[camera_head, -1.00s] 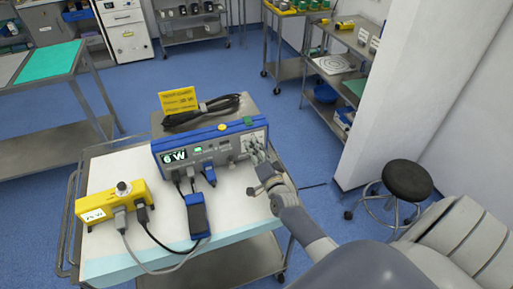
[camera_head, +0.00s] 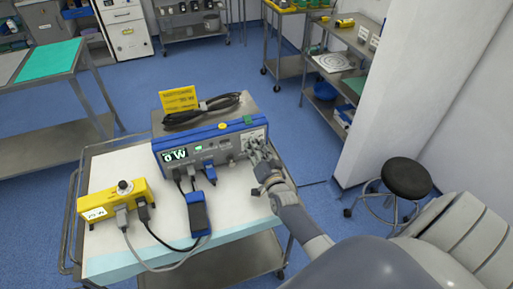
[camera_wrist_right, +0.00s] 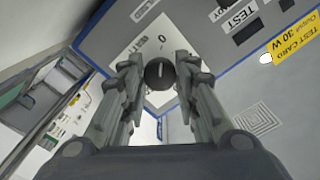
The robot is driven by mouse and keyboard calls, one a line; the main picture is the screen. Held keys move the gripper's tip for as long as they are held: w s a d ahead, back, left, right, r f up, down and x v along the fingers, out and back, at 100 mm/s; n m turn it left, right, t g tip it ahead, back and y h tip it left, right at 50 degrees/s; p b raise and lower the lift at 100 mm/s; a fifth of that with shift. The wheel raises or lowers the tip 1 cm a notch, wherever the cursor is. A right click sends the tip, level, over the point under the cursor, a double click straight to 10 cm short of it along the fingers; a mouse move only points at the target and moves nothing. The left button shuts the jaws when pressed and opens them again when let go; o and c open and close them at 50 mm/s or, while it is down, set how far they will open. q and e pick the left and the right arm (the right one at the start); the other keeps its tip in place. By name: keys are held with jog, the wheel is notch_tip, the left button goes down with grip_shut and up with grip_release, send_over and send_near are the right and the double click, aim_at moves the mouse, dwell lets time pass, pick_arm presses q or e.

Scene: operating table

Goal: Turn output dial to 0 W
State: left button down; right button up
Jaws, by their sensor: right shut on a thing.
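The blue and grey generator unit (camera_head: 213,147) stands on the cart, and its display (camera_head: 174,156) reads 0 W. My right gripper (camera_head: 257,150) is at the right end of the unit's front panel and hides the output dial in the head view. In the right wrist view the black round dial (camera_wrist_right: 159,73) sits between the fingertips of my right gripper (camera_wrist_right: 160,76), which is shut on it. A light line on the dial points toward a printed 0. My left gripper is not in view.
A yellow box (camera_head: 113,199) with a knob stands at the left of the cart (camera_head: 238,206). A blue pedal-like block (camera_head: 197,214) and cables lie in front of the unit. A black stool (camera_head: 407,179) stands right.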

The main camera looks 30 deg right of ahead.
jog(key=shift+a+f, duration=0.1)
jog(key=o, duration=1.1)
jog(key=shift+c, duration=0.2)
jog(key=v, duration=1.2)
